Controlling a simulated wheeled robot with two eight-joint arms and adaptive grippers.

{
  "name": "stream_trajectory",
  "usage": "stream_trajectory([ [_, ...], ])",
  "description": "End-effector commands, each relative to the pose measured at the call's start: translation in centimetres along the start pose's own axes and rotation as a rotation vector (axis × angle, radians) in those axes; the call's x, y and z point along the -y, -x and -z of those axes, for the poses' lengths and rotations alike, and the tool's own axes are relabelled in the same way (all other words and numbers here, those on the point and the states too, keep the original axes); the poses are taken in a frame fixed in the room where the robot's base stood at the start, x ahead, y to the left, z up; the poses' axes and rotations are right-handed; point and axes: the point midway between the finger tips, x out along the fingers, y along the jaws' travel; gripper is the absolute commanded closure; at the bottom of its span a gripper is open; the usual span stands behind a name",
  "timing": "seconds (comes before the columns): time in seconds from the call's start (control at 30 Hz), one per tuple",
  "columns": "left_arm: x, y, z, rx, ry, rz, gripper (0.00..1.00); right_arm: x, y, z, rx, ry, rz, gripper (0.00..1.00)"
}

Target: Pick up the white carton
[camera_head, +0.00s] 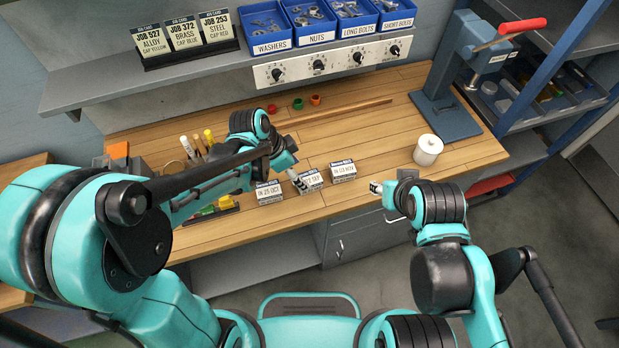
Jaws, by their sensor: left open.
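Three small white cartons with dark tops and printed dates stand in a slanting row near the front edge of the wooden bench. The left carton (269,194) reads 25 OCT, the middle carton (314,181) seems to read 12 SEP, and the right carton (343,171) seems to read 03 NOV. My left gripper (301,185) is open and points down at the middle carton, covering part of its left side. I cannot tell whether it touches that carton. My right gripper (376,188) is at the bench's front edge, right of the cartons; its fingers are too small to read.
A white lidded jar (428,150) stands right of the cartons, before a blue press (447,105) with a red handle. Green and red caps (298,104) and a wooden strip (335,112) lie behind. Tools (212,207) lie at left. Bench between is clear.

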Motion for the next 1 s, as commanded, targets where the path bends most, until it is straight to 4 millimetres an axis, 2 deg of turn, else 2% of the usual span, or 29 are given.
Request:
stream_trajectory([
  [0.5,0.5,-7.0,0.7,0.000,-0.005,-0.003,0.33,0.0,-2.1,-1.5,0.000,0.000,0.000,0.60],
  [0.8,0.5,-7.6,0.7,0.000,-0.004,-0.002,0.33,0.0,-2.1,-1.5,0.000,0.000,0.000,0.60],
  [0.83,0.5,-7.6,0.7,0.000,-0.004,-0.002,0.35,0.0,-2.1,-1.5,0.000,0.000,0.000,0.60],
  [0.87,0.5,-7.6,0.7,0.000,-0.004,-0.002,0.43,0.0,-2.1,-1.5,0.000,0.000,0.000,0.60],
  [1.0,0.5,-7.5,0.7,0.000,-0.004,-0.002,0.80,0.0,-2.1,-1.5,0.000,0.000,0.000,0.60],
])
